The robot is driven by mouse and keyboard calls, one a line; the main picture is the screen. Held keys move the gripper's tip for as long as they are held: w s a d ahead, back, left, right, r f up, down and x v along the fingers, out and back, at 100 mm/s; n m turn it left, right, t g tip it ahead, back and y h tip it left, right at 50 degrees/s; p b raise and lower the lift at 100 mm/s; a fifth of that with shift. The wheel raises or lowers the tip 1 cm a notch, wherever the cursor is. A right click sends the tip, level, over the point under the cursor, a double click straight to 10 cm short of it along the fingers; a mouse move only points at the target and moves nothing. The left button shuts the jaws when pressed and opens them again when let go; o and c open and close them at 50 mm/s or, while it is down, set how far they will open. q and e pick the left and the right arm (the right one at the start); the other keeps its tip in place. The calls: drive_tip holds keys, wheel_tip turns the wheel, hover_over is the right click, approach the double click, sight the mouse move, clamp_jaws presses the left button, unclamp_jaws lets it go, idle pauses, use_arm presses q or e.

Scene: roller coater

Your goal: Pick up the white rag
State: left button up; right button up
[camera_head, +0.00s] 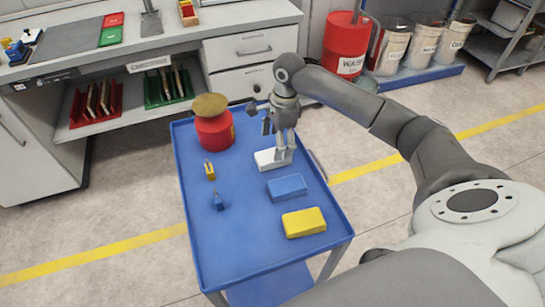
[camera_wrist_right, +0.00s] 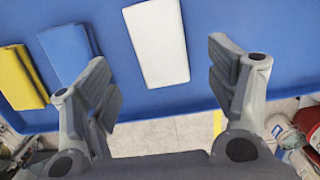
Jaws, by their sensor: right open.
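The white rag (camera_head: 265,161) is a flat folded block lying on the blue cart top (camera_head: 228,240). My right gripper (camera_head: 284,152) points down at it, and its fingers overlap the rag's right end in the head view. In the right wrist view the white rag (camera_wrist_right: 157,42) lies between the lines of the two fingers, ahead of their tips. The right gripper (camera_wrist_right: 166,80) is open with nothing between its fingers. Whether the fingertips touch the rag cannot be told. My left gripper is not in view.
A blue rag (camera_head: 287,188) and a yellow rag (camera_head: 304,222) lie nearer on the cart. A red can (camera_head: 214,130) stands at its far left, with a small yellow bottle (camera_head: 210,171) and blue bottle (camera_head: 218,201) below it. The cart's near left is clear.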

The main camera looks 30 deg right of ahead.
sight(273, 153)
drive_tip(key=f, duration=0.2)
drive_tip(key=a+f, duration=0.1)
drive_tip(key=f, duration=0.1)
drive_tip(key=shift+f, duration=0.5)
drive_tip(key=shift+w, duration=0.1)
drive_tip(key=shift+c, duration=1.6)
drive_tip(key=c, duration=0.5)
drive_tip(key=shift+c, duration=1.1)
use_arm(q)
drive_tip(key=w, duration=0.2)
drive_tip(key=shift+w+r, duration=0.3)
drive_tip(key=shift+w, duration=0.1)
use_arm(e)
drive_tip(key=shift+c, duration=0.3)
